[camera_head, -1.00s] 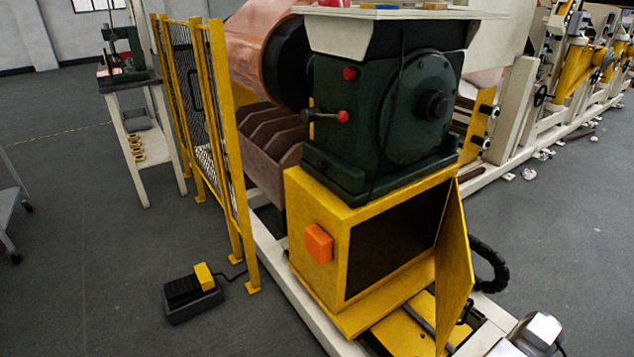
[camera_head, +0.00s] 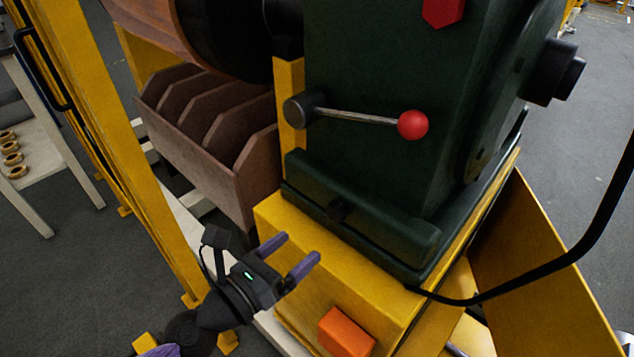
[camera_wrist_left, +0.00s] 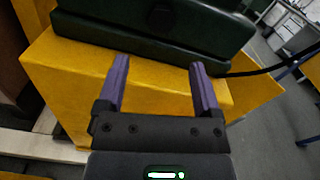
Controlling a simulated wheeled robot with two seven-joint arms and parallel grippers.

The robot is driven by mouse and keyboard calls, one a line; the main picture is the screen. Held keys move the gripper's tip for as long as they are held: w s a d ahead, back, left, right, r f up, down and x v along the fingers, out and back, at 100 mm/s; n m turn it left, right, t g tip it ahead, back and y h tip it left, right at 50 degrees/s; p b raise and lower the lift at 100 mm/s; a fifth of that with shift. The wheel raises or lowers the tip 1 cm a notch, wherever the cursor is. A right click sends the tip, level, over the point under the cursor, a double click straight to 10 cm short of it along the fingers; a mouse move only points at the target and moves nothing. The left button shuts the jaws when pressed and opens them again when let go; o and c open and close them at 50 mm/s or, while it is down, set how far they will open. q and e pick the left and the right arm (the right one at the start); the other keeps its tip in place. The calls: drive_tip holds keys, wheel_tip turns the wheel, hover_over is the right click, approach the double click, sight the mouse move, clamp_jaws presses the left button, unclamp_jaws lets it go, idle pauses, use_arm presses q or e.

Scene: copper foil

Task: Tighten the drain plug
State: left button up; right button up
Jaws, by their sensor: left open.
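The drain plug appears to be the small dark knob (camera_head: 338,210) low on the front of the green gearbox (camera_head: 375,170). It also shows as a dark round spot near the top of the left wrist view (camera_wrist_left: 161,14). My left gripper (camera_head: 290,253) is open and empty, with its two purple fingers pointing toward the gearbox base. It is below and left of the plug, apart from it, over the yellow pedestal (camera_head: 285,215). The left wrist view shows the plug ahead, roughly between the finger lines (camera_wrist_left: 160,68). My right gripper is not in view.
A lever with a red ball (camera_head: 412,125) sticks out above the plug. An orange box (camera_head: 346,333) is on the pedestal's front. A yellow guard post (camera_head: 120,130) stands left, beside a brown slotted bin (camera_head: 195,150). A black cable (camera_head: 560,262) curves at the right.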

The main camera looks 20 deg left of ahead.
sight(333, 214)
use_arm(q)
drive_tip(key=w, duration=0.1)
drive_tip(key=w+r+p, duration=0.1)
drive_tip(key=w+d+p, duration=0.1)
drive_tip(key=shift+w+r, duration=0.15)
drive_tip(key=shift+w, duration=0.15)
drive_tip(key=x, duration=0.5)
drive_tip(key=shift+d+f, duration=0.1)
drive_tip(key=shift+f, duration=0.15)
drive_tip(key=shift+w+d, duration=0.25)
drive_tip(key=shift+w, duration=0.35)
drive_tip(key=shift+f, duration=0.1)
drive_tip(key=shift+c, duration=1.3)
drive_tip(key=c, duration=0.7)
clamp_jaws()
